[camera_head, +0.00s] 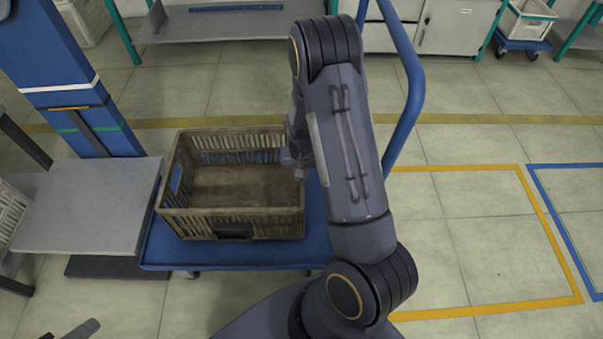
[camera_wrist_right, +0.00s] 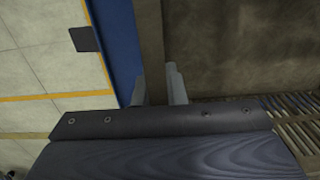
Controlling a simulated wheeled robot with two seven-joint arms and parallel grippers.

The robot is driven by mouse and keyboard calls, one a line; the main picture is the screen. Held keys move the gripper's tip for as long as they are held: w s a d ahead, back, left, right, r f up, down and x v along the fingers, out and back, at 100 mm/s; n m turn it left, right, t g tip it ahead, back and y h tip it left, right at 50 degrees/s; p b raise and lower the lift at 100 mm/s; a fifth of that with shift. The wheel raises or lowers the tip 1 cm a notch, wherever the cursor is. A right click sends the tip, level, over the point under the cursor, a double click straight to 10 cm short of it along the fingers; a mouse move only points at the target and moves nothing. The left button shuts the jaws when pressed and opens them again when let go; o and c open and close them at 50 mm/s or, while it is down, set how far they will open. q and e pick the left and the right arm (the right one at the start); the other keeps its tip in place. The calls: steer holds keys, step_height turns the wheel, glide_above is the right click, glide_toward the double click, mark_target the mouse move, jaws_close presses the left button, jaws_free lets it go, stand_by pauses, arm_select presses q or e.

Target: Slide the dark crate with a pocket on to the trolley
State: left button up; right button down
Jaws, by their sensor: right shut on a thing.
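The dark brown crate (camera_head: 231,213) has slatted sides and a black pocket (camera_head: 233,231) on its near wall. It stands upright and looks empty on the blue trolley (camera_head: 230,255), whose deck shows in front of it. In the right wrist view the crate's wall (camera_wrist_right: 150,45) runs between the fingers of my right gripper (camera_wrist_right: 158,88). The gripper is shut on this wall, at the crate's right side in the head view (camera_head: 294,162). A grey piece at the bottom left edge may be part of my left gripper (camera_head: 78,329); its jaws cannot be made out.
A grey platform (camera_head: 85,205) on a blue column (camera_head: 65,75) is just left of the trolley. The trolley's blue handle (camera_head: 411,90) rises at right, behind my right arm. Orange and blue floor outlines (camera_head: 470,168) lie on clear floor at right. A shelf (camera_head: 215,22) stands behind.

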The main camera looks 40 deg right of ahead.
steer(key=c, duration=1.4)
jaws_free()
steer(key=shift+r, duration=0.1)
step_height(320, 180, up, 7)
steer(key=shift+r+p, duration=0.1)
steer(key=shift+p, duration=1.05)
steer(key=shift+r, duration=0.25)
